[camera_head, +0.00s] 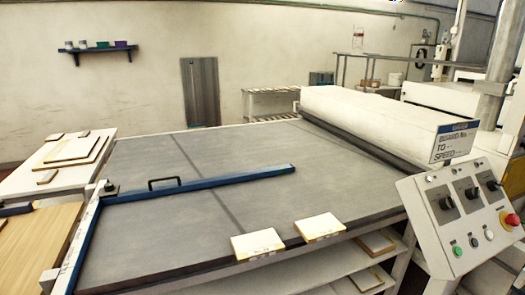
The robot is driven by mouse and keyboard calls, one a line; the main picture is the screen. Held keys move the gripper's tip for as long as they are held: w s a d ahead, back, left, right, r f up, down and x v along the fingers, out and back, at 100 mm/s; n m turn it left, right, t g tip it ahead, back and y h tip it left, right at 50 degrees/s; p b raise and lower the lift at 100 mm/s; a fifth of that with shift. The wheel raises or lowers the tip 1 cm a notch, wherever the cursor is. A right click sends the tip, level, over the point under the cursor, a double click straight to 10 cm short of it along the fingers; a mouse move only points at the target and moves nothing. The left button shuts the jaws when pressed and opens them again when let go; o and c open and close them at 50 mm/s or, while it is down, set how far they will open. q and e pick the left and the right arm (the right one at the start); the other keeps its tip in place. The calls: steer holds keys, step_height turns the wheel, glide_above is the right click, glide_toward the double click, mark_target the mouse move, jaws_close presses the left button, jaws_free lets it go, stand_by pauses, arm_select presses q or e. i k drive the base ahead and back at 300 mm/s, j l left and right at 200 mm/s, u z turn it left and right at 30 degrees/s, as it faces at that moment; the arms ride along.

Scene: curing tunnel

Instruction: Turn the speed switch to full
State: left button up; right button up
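A tilted light-grey control panel (436,227) stands at the right edge of the view. Its upper row holds three dark rotary switches: a left one (446,203), a middle one (472,193) and a right one (492,184). The labels by them are too small to read, so I cannot tell which is the speed switch or its setting. A lower row has a green button (457,251), a black one (473,241) and a white one (489,235). A red mushroom button (511,219) sits at the right. Neither gripper is in view.
A wide grey table (200,190) fills the middle, with two pale boards (257,245) at its front edge. A blue bar with a handle (215,183) lies across it. A white cover (370,120) and a sign (453,143) reading "SPEED" stand behind the panel.

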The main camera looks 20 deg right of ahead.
mark_target(447, 203)
steer(key=k+z, duration=0.15)
steer(key=z, duration=1.75)
